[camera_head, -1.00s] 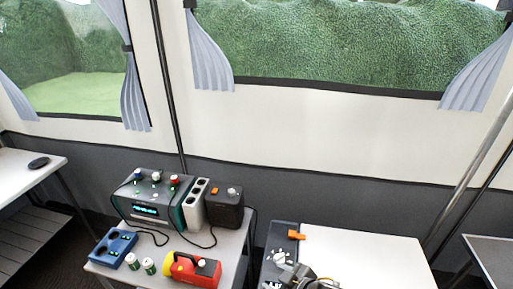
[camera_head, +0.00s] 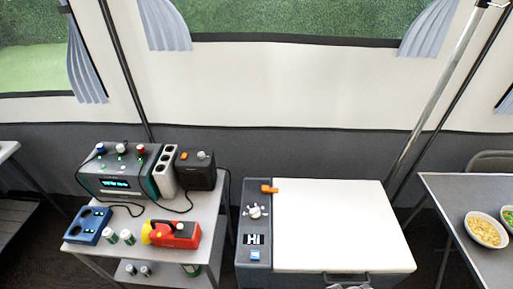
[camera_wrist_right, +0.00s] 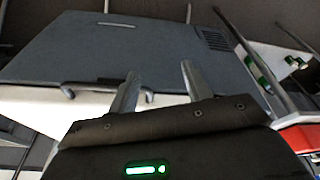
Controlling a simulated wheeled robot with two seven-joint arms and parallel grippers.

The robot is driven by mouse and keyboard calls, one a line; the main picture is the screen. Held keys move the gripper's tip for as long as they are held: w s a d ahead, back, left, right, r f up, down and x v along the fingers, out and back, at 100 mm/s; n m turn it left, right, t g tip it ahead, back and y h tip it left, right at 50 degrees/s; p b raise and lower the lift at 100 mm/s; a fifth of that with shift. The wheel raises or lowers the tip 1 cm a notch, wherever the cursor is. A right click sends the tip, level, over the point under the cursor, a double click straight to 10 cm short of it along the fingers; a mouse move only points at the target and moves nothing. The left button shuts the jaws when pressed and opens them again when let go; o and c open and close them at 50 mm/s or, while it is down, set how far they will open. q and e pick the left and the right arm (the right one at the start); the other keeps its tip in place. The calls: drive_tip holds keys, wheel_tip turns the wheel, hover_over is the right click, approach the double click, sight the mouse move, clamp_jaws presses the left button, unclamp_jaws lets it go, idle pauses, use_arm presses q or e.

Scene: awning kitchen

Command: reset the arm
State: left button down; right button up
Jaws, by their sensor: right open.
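My right gripper (camera_wrist_right: 158,88) shows in the right wrist view, its two grey fingers spread apart with nothing held between them. Behind the fingers are a white edge and a grey panel (camera_wrist_right: 130,50) with a vent at its upper right. I cannot tell whether the fingers touch anything. My left gripper is out of view.
A white-lidded chest (camera_head: 335,220) with a control strip and front handle (camera_head: 347,278) stands at centre. Left is a small table with a power unit (camera_head: 120,172), black box (camera_head: 196,170), red flashlight (camera_head: 172,234) and blue block (camera_head: 88,225). Right is a grey table with bowls (camera_head: 486,230).

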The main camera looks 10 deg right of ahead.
wheel_tip(320, 180, down, 14)
drive_tip(key=s, duration=0.1)
drive_tip(key=s+d+f+g, duration=0.2)
drive_tip(key=s+d+f, duration=0.1)
drive_tip(key=s+f, duration=1.5)
wheel_tip(320, 180, down, 3)
drive_tip(key=shift+s, duration=0.1)
idle(0.6)
